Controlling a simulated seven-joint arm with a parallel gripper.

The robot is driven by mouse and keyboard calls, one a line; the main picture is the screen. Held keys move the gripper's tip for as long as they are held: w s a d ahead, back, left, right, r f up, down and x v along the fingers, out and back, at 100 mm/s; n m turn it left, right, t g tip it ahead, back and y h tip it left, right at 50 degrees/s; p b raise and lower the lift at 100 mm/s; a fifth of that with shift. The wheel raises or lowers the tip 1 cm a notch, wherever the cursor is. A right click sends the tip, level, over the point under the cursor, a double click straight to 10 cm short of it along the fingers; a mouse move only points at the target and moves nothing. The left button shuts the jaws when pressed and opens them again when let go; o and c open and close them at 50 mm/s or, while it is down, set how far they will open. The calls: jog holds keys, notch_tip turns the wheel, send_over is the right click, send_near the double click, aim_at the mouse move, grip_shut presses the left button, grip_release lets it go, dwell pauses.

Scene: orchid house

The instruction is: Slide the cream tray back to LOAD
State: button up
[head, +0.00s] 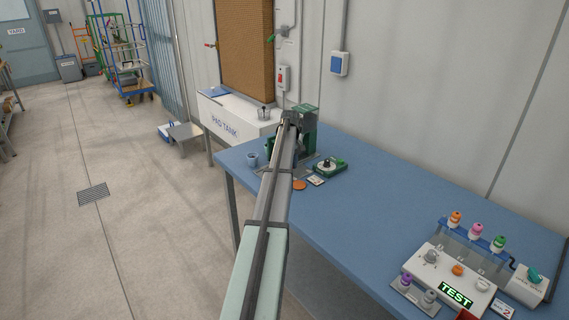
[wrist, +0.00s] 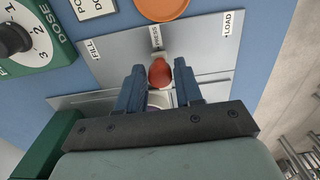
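My gripper (wrist: 160,76) points down over a grey plate (wrist: 112,42) marked FILL, PRESS and LOAD. Its two dark fingers stand apart, one on each side of a red rounded knob (wrist: 160,72) near the PRESS label, and I see no clear contact. A pale piece (wrist: 158,100), perhaps part of the cream tray, shows between the fingers; most of it is hidden by my gripper. In the head view my gripper (head: 290,122) is at the green press (head: 307,128) at the table's far end, and the tray cannot be made out there.
A green dose dial (wrist: 22,38) sits beside the plate; it also shows in the head view (head: 329,166). An orange disc (wrist: 163,8) lies close to the PRESS label. The table's middle (head: 390,205) is clear.

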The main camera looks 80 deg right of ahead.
jog(key=c, duration=0.3)
jog(key=shift+c, duration=0.2)
jog(key=shift+w+a, duration=0.1)
jog(key=shift+w+a, duration=2.9)
jog(key=o, duration=0.7)
jog(key=shift+r, duration=0.15)
notch_tip(320, 180, up, 7)
jog(key=shift+f, duration=0.15)
